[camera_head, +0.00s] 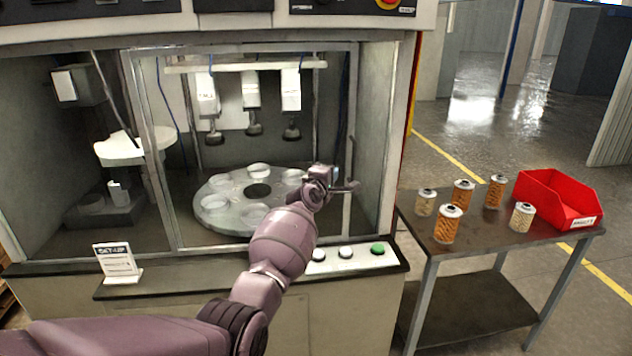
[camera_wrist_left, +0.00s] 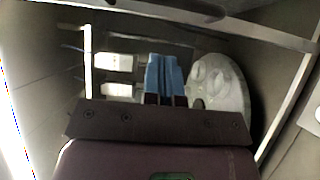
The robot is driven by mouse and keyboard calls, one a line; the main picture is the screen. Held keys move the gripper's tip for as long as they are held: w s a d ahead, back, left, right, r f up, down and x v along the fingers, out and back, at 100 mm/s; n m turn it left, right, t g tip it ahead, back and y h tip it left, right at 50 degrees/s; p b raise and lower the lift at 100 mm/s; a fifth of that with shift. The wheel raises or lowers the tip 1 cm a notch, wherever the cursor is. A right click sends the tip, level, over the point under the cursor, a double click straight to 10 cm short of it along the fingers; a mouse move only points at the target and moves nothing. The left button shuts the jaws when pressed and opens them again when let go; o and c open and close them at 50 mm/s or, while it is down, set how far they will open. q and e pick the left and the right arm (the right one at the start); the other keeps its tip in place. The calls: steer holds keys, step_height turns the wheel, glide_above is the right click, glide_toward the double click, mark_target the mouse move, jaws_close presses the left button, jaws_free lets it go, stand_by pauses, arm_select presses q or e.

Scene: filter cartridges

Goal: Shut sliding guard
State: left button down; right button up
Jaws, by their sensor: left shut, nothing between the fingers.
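The sliding guard (camera_head: 352,110) is a clear panel in a grey metal frame across the front of the machine. Its left upright (camera_head: 150,150) stands left of the turntable, its right upright near the cabinet's right wall. A dark bar-like handle (camera_head: 350,165) is by the right upright. My left gripper (camera_head: 338,182) is at this right side, close to the handle; I cannot tell whether they touch. Its blue fingers (camera_wrist_left: 165,78) are together and empty in the wrist view. My right gripper is in neither view.
Behind the guard are a round turntable (camera_head: 232,222) with white cups and several hanging heads (camera_head: 250,92). Buttons (camera_head: 345,253) and a set-up sign (camera_head: 115,260) sit on the front ledge. A side table (camera_head: 480,250) at right holds filter cartridges (camera_head: 447,224) and a red bin (camera_head: 550,200).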

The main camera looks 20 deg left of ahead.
arm_select(q)
steer(key=s, duration=0.7)
steer(key=shift+s+a+p, duration=0.15)
steer(key=shift+a+p, duration=0.05)
steer(key=shift+p, duration=0.25)
step_height(320, 180, up, 4)
steer(key=s+m+t, duration=0.1)
steer(key=s+m, duration=0.1)
steer(key=m, duration=0.5)
steer(key=s+f+m+g, duration=0.2)
steer(key=s+f+m, duration=0.2)
steer(key=s+f, duration=0.6)
steer(key=s+d+f+m+g, duration=0.1)
steer(key=s+f+m+g, duration=0.2)
steer(key=s+f, duration=0.8)
steer(key=s+f+m+g, duration=0.2)
steer(key=s+f, duration=0.9)
steer(key=s, duration=1.1)
steer(key=m, duration=0.2)
steer(key=shift+s+d+f+m+y, duration=0.15)
steer(key=shift+d+m+y, duration=0.15)
steer(key=shift+d+y, duration=0.1)
